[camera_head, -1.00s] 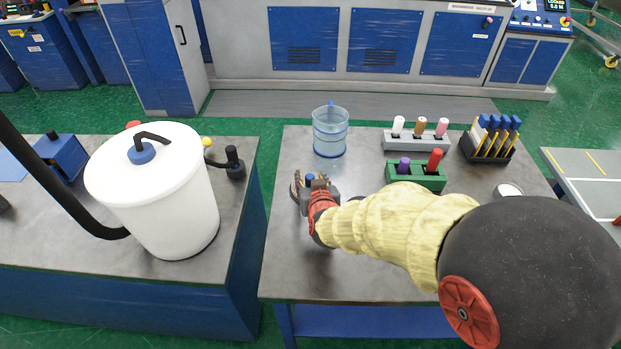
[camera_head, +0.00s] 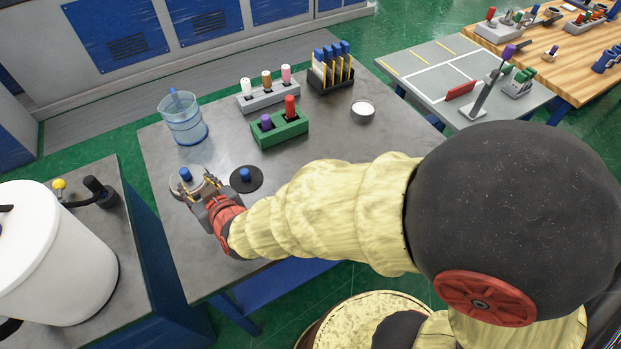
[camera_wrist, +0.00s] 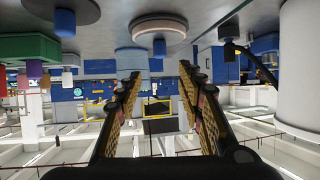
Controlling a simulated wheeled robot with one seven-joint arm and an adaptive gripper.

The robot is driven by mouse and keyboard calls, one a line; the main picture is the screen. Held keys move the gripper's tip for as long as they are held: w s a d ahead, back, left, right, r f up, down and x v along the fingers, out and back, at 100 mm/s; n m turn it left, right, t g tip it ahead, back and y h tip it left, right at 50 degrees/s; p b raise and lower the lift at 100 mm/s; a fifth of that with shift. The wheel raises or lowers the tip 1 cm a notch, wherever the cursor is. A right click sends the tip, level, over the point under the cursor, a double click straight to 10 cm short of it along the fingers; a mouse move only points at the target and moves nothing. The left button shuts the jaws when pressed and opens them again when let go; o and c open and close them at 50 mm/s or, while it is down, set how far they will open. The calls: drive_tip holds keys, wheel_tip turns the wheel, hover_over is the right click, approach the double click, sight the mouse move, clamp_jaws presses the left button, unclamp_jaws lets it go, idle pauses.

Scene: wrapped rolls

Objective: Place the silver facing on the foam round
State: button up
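A silver disc with a blue knob, which looks like the silver facing (camera_head: 176,189), lies at the table's left, just ahead of my gripper (camera_head: 197,185). In the wrist view, which appears upside down, a pale-rimmed round (camera_wrist: 158,25) with a knob shows beyond my fingertips. Its pale rim may be the foam round under the silver facing; I cannot tell them apart surely. My gripper (camera_wrist: 160,76) is open, with its fingers wide apart and nothing between them. A dark disc with a blue knob (camera_head: 246,180) lies to the right of the gripper.
A clear blue jar (camera_head: 184,120) stands behind the discs. A grey rack (camera_head: 268,97), a green rack (camera_head: 280,132), a black holder (camera_head: 330,82) and a small white-filled dish (camera_head: 362,111) stand farther back. A large white canister (camera_head: 60,255) stands on the left bench.

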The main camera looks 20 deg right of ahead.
drive_tip(key=d+r+m+g, duration=0.1)
drive_tip(key=d+r+g, duration=0.1)
drive_tip(key=d+r, duration=0.55)
drive_tip(key=s+d+r+m+g+h, duration=0.2)
drive_tip(key=s+d, duration=0.7)
drive_tip(key=d, duration=0.3)
drive_tip(key=s+d+r+m+g+h, duration=0.2)
drive_tip(key=s+d+h, duration=0.1)
drive_tip(key=s+d, duration=0.7)
drive_tip(key=shift+s+d+r, duration=0.2)
drive_tip(key=shift+s+d, duration=0.1)
drive_tip(key=shift+d, duration=0.9)
